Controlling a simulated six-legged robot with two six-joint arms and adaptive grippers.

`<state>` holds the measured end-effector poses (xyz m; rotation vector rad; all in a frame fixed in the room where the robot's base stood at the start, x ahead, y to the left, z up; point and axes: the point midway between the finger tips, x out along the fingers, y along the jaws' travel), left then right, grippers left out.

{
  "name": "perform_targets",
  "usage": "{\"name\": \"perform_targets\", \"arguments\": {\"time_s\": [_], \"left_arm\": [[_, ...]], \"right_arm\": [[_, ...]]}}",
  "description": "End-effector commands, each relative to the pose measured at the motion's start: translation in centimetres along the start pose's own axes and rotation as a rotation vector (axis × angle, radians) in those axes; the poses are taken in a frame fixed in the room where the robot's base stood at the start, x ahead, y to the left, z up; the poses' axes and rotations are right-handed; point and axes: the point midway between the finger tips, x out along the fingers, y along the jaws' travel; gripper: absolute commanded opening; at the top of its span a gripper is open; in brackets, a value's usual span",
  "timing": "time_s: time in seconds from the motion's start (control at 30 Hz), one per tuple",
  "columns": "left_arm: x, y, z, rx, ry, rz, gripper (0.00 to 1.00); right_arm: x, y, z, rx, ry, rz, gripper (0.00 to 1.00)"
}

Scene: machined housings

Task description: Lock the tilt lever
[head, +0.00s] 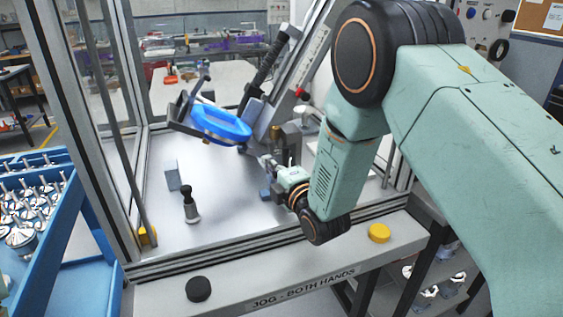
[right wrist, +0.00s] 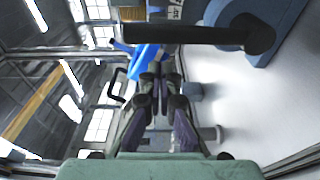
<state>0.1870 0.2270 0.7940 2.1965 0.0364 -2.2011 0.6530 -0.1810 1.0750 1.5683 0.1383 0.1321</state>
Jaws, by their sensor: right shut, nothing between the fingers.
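A long black handle (head: 266,66), which looks like the tilt lever, slants up behind the blue ring (head: 220,124) on the tilted fixture inside the framed cell. I cannot tell whether it is locked. My right gripper (head: 266,163) is shut and empty, just right of and below the blue ring, partly hidden by its own wrist. In the right wrist view its fingers (right wrist: 160,80) are together, with a blue part (right wrist: 148,57) beyond them. A dark bar (right wrist: 200,34) crosses above the fingers there; I cannot tell if it is the same handle. My left gripper is out of view.
A short black-knobbed post (head: 190,205) and a small grey-blue block (head: 173,175) stand on the cell floor. The front ledge (head: 290,292) carries a black button (head: 198,289) and a yellow button (head: 379,233). A blue rack (head: 95,245) of metal parts stands left. Cell posts frame the opening.

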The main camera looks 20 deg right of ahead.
Motion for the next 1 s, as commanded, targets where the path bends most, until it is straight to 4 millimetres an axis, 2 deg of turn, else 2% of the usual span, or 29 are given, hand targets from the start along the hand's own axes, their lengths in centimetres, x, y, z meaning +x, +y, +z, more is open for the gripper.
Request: {"name": "perform_targets", "arguments": {"time_s": [0.1,0.3,1.0], "left_arm": [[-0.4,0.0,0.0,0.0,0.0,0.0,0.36],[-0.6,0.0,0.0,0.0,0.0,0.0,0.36],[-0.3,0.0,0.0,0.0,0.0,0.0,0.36]], "right_arm": [[-0.5,0.2,1.3,0.002,-0.001,0.002,0.0],[-0.9,0.1,2.4,0.0,0.001,0.002,0.0],[-1.0,0.1,3.0,0.053,0.002,0.009,0.0]]}}
